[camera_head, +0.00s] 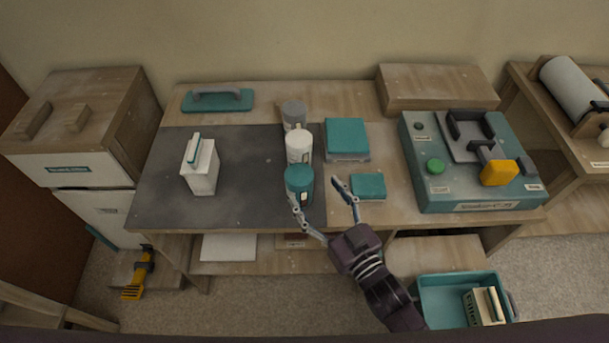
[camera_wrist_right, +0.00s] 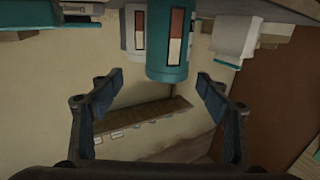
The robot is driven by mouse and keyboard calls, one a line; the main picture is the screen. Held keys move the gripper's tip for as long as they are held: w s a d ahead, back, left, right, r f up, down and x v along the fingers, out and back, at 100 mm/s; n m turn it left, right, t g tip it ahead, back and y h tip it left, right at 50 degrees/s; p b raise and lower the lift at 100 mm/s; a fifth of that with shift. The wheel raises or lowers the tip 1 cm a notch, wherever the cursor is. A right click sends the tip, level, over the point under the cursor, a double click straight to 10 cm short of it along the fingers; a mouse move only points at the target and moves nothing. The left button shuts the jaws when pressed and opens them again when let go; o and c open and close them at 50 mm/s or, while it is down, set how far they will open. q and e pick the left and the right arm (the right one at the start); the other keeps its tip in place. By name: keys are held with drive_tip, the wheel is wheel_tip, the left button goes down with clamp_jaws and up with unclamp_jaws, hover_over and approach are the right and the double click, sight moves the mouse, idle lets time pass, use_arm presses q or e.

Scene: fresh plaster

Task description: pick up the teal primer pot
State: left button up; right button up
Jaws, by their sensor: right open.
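The teal primer pot (camera_head: 299,184) stands upright near the front edge of the dark mat (camera_head: 240,200), nearest me in a row with a white pot (camera_head: 299,146) and a grey pot (camera_head: 293,114). My right gripper (camera_head: 316,190) is open, its fingers reaching over the table's front edge. One finger overlaps the pot's lower part in the head view. In the right wrist view the pot (camera_wrist_right: 168,45) is above and between the spread fingers of the gripper (camera_wrist_right: 160,85), with a gap on each side. My left gripper is not in view.
Right of the pot lie a small teal box (camera_head: 368,186) and a larger teal box (camera_head: 347,138). A white carton (camera_head: 200,167) stands on the mat to the left. A teal machine (camera_head: 465,190) fills the table's right end. A teal bin (camera_head: 440,295) is on the floor.

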sight(306, 185)
drive_tip(key=w+a, duration=0.1)
drive_tip(key=w+a+p, duration=0.1)
drive_tip(key=w+a, duration=0.1)
drive_tip(key=shift+r, duration=0.4)
drive_tip(key=shift+x, duration=1.1)
drive_tip(key=shift+w+a+f, duration=0.1)
drive_tip(key=shift+w+f, duration=0.1)
drive_tip(key=c, duration=1.6)
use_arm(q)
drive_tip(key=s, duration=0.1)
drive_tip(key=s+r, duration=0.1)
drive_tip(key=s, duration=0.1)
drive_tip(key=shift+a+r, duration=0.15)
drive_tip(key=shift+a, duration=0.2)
use_arm(e)
drive_tip(key=shift+r, duration=0.1)
drive_tip(key=shift+c, duration=0.5)
drive_tip(key=shift+r, duration=0.1)
